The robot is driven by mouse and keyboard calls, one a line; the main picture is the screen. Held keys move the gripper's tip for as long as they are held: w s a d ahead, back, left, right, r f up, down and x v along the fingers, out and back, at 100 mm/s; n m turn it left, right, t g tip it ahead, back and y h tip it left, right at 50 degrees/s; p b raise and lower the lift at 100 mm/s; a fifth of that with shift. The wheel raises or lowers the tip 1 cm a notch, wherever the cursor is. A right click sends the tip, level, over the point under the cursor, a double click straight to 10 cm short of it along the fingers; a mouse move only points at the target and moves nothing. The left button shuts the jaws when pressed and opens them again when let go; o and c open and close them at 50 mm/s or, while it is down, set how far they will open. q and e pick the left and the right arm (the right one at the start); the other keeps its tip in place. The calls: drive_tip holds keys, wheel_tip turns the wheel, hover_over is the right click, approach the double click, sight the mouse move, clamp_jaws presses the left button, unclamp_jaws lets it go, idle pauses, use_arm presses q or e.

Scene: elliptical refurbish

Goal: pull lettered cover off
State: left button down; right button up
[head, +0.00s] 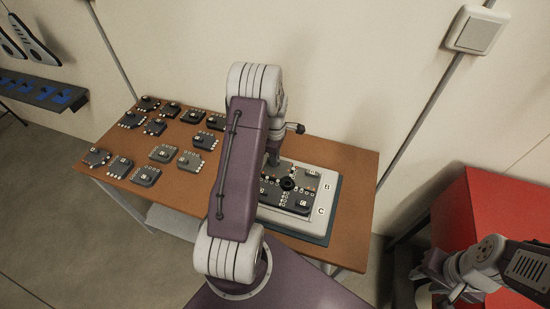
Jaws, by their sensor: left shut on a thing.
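A pale grey panel with the letters B and C (327,199) lies on a dark base plate (335,222) at the right half of the wooden table. A dark board (292,203) with a round black knob and small labels sits within it. My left gripper (273,160) reaches down at the far left side of this assembly, and its fingers are shut on a dark part there. The arm hides the assembly's left side, so I cannot tell exactly which part is gripped. My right gripper (428,272) is at the lower right, away from the table; its fingers are unclear.
Several dark labelled modules (163,153) lie spread over the left half of the wooden table (355,165). A red cabinet (490,205) stands at the right, by my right arm. A wall switch (474,32) is above. A shelf with blue items (40,90) is at far left.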

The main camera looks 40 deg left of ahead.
use_arm(q)
wheel_tip(320, 180, up, 16)
drive_tip(key=p, duration=1.2)
